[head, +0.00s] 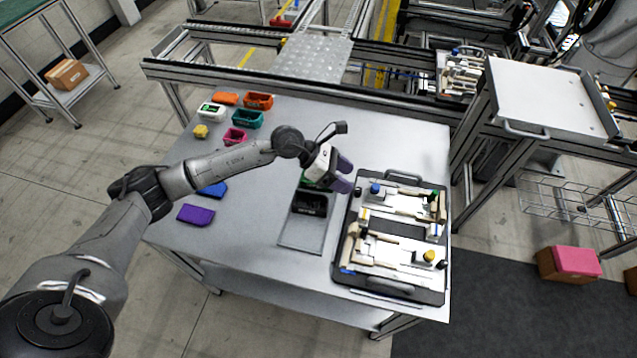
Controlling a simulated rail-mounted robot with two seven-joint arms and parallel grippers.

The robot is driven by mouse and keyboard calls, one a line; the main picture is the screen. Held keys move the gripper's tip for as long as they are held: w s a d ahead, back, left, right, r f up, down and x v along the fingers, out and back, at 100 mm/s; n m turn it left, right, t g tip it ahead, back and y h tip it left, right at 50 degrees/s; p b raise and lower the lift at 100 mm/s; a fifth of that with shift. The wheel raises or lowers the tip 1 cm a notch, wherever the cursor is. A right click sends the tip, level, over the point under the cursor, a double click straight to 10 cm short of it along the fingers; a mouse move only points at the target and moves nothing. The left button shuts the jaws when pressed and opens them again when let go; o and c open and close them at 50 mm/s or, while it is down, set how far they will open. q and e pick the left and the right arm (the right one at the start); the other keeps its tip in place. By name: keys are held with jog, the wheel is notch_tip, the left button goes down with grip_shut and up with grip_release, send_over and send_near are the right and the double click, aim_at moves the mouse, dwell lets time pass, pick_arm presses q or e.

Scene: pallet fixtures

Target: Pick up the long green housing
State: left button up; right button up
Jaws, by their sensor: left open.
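A teal-green open housing (247,119) lies at the back left of the table among other coloured parts. A white part with a green inside (212,110) lies just left of it. My left gripper (345,175) is open, with purple fingertips, over the middle of the table to the right of these parts. Nothing shows between its fingers. A bit of green shows at the gripper's lower left; I cannot tell what it belongs to. My right gripper is not in view.
A black bin (309,204) sits on a grey tray (299,236) below the gripper. A black-framed pallet fixture (343,225) with blocks and pegs fills the table's right side.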

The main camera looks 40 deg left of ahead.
pick_arm(q)
jog(key=a+f+m+g+y, duration=0.1)
jog(key=a+m+g+y, duration=0.35)
jog(key=a, duration=1.05)
jog(key=f, duration=0.2)
jog(key=w+d+f+n+t+y, duration=0.1)
jog(key=f, duration=0.1)
jog(key=d+f+n+y+b, duration=0.1)
jog(key=f, duration=0.1)
jog(key=shift+w+d+f+n+t, duration=0.1)
jog(key=shift+w+f+n+t, duration=0.15)
jog(key=shift+f+t, duration=0.15)
jog(key=shift+x, duration=3.05)
jog(key=shift+w+d, duration=0.1)
jog(key=c, duration=0.6)
